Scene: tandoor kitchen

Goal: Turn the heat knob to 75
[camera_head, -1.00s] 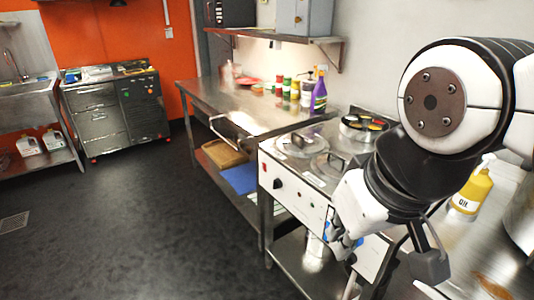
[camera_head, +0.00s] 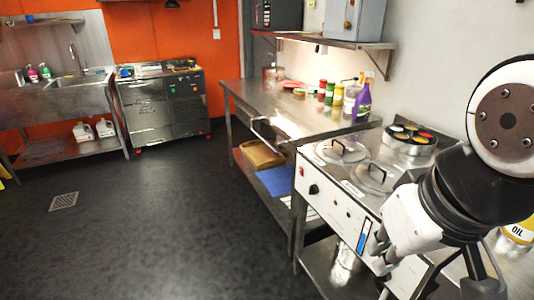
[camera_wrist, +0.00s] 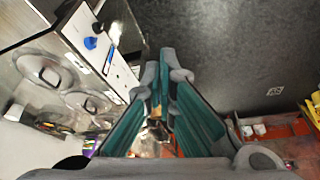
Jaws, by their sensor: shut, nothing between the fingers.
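The cooking unit has a white front panel (camera_head: 335,208) with a black knob (camera_head: 314,189) near its far end. In the wrist view a blue knob (camera_wrist: 90,43) and a dark knob (camera_wrist: 97,28) show on the panel at the upper left. No scale or number is readable, and I cannot tell which knob sets the heat. My gripper (camera_head: 378,258) hangs in front of the near part of the panel, covering some of it. In the wrist view my gripper (camera_wrist: 160,65) is shut and empty, its fingertips apart from the knobs.
Lidded wells (camera_head: 342,150) and a ring of small pots (camera_head: 410,136) are on the unit's top. A steel table (camera_head: 290,118) with bottles stands beyond it. A yellow oil bottle (camera_head: 518,232) is at the right. The dark floor (camera_head: 170,220) to the left is clear.

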